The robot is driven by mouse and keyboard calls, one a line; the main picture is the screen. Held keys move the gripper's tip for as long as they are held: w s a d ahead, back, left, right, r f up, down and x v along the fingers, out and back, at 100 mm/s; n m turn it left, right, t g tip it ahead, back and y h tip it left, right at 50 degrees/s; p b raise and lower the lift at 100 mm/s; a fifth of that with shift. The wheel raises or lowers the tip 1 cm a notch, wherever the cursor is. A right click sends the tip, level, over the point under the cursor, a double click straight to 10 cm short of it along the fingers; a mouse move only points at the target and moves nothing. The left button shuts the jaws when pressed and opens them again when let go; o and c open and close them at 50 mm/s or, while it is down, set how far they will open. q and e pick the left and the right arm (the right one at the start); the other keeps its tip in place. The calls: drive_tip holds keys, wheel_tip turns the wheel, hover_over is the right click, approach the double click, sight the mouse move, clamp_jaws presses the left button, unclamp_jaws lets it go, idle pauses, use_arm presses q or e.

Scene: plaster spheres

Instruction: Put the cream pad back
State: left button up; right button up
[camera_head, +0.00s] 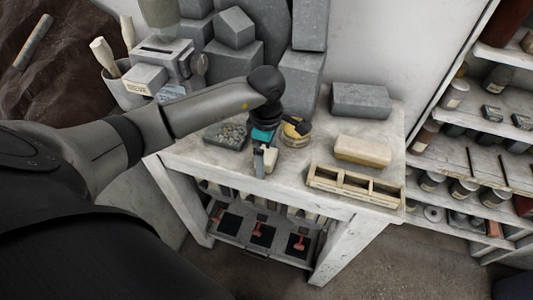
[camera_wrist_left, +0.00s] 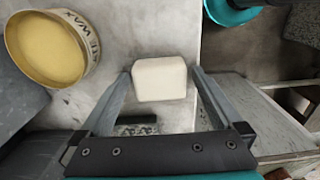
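The small cream pad (camera_wrist_left: 160,79) is a pale block with rounded corners, between the two fingertips of my left gripper (camera_wrist_left: 160,74) in the left wrist view. The fingers stand close on both sides of it; I cannot tell whether they press on it. In the head view my left gripper (camera_head: 264,158) points down over the table's front edge, and the pad (camera_head: 270,158) partly shows at its fingertips. I cannot tell whether the pad touches the tabletop.
The pale worktable (camera_head: 210,160) holds a wax tin (camera_head: 296,132), which the wrist view also shows (camera_wrist_left: 52,47). A pebble tray (camera_head: 226,134) stands left. A long cream block (camera_head: 362,150), a wooden compartment tray (camera_head: 355,187) and a grey block (camera_head: 361,100) stand right.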

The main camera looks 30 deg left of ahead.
sight(267, 155)
use_arm(q)
drive_tip(key=shift+r, duration=0.15)
wheel_tip(267, 155, up, 12)
drive_tip(key=shift+b, duration=0.4)
drive_tip(key=shift+a, duration=0.15)
